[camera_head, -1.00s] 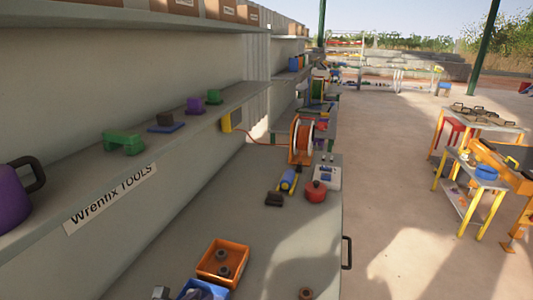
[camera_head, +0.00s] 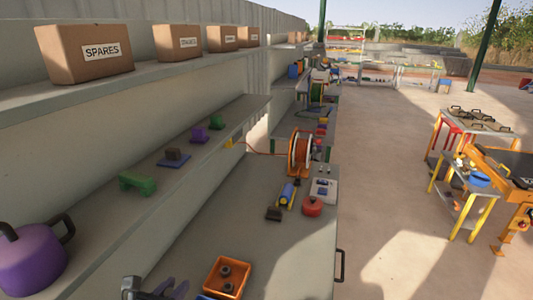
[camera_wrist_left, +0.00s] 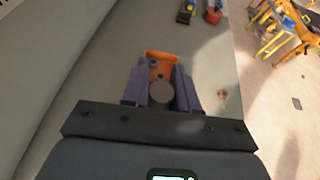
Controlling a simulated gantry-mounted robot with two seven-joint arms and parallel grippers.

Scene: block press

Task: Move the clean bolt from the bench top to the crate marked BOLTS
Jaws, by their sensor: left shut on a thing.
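My left gripper (camera_head: 168,292) shows only in part at the bottom edge of the head view. In the left wrist view its purple fingers (camera_wrist_left: 163,94) are shut on a round grey piece, which looks like the head of the bolt (camera_wrist_left: 161,93). The rest of the bolt is hidden. An orange crate (camera_head: 211,277) with dark nut-like pieces stands on the bench top just beyond the fingers; it also shows in the left wrist view (camera_wrist_left: 161,54). A blue crate (camera_head: 205,297) is nearly cut off below it. No BOLTS mark is readable. My right gripper is not in view.
A small brown ring (camera_wrist_left: 221,94) lies on the bench right of the fingers. A shelf at left holds a purple can (camera_head: 30,265). The bench middle is clear.

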